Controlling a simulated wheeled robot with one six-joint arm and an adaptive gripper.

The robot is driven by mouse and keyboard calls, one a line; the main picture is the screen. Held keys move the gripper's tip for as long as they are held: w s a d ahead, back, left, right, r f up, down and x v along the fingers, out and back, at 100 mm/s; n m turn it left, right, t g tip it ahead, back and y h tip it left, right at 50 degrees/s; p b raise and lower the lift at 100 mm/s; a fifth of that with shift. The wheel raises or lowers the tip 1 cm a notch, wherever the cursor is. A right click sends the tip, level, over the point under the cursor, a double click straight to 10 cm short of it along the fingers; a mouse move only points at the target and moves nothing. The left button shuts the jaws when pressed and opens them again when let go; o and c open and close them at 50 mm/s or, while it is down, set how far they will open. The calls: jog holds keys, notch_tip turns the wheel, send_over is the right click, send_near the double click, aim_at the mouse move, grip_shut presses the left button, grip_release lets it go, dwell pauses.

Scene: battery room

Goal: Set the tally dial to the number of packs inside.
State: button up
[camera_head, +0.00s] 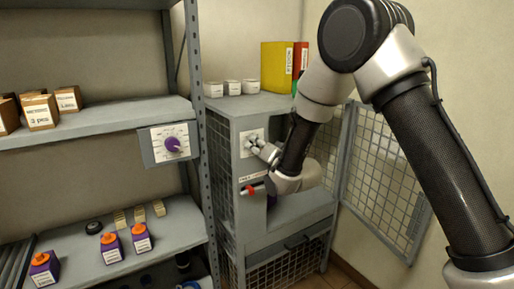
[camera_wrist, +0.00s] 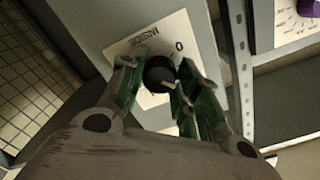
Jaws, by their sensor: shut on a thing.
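The tally dial is a black knob (camera_wrist: 158,72) on a white plate (camera_wrist: 138,40) marked INSIDE, on the grey cabinet's front. In the wrist view the plate appears upside down, and a 0 shows beside the knob. My gripper (camera_wrist: 156,84) is shut on the knob, with green-padded fingers on either side. The other numbers are mostly hidden by my fingers, so I cannot read the setting. In the head view my gripper (camera_head: 258,147) is at the plate (camera_head: 247,136).
The cabinet (camera_head: 223,180) has a mesh door (camera_head: 385,170) swung open at right and a red handle (camera_head: 252,189) below the dial. A purple knob (camera_head: 172,145) is on the shelf panel at left. Purple packs (camera_head: 110,247) with orange tops stand on the lower shelf (camera_head: 180,222).

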jog(key=o, duration=1)
jog(key=shift+s+d, duration=0.1)
jog(key=v, duration=1.1)
jog(key=shift+s+d, duration=0.2)
jog(key=shift+s, duration=0.1)
